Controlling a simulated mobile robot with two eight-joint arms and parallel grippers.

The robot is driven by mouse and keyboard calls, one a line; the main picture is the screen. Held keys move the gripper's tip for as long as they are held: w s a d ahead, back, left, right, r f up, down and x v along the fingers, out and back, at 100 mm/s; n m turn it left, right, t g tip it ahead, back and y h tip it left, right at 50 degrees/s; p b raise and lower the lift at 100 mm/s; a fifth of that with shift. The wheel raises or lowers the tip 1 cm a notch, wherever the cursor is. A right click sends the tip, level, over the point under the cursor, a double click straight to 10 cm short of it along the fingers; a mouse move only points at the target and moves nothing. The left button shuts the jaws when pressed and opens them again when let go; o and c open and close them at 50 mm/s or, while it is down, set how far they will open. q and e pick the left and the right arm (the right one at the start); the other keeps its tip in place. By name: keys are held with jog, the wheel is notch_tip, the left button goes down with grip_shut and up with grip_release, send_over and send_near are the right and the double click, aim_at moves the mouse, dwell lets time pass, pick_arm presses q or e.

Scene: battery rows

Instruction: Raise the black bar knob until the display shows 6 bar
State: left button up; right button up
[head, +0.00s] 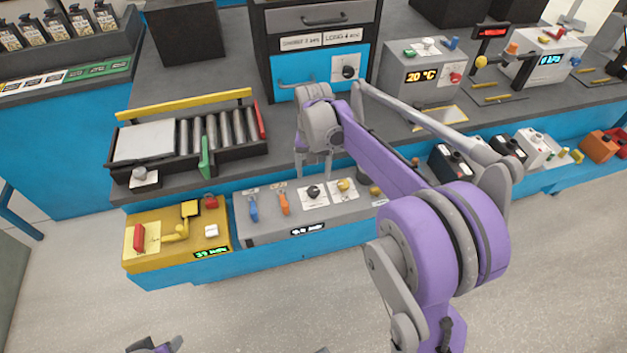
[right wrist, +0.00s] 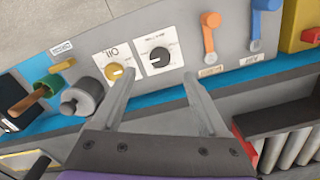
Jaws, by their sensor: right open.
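The black knob (head: 314,192) sits on a white plate on the sloped grey panel (head: 262,228). In the right wrist view the black knob (right wrist: 158,57) lies just beyond the gap between my fingertips. My right gripper (head: 313,172) is open and empty, its fingers pointing down at the panel, apart from the knob as far as I can tell. The panel's small display (head: 308,230) is lit with white characters, too small to read surely.
A yellow knob (head: 345,185) sits right beside the black one. Blue (head: 253,207) and orange (head: 284,203) levers stand to the left. A yellow box (head: 150,252) adjoins the panel. A roller tray (head: 264,142) stands behind.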

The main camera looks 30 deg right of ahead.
jog(key=shift+r, duration=1.75)
jog(key=s+a+n+t+p, duration=0.2)
jog(key=s+a, duration=0.3)
jog(key=s, duration=0.6)
jog(key=s+a+n+t+p, duration=0.2)
jog(key=s+a+n, duration=0.3)
jog(key=s, duration=0.6)
jog(key=shift+f+t, duration=0.35)
jog(key=shift+t, duration=0.35)
jog(key=shift+a, duration=0.1)
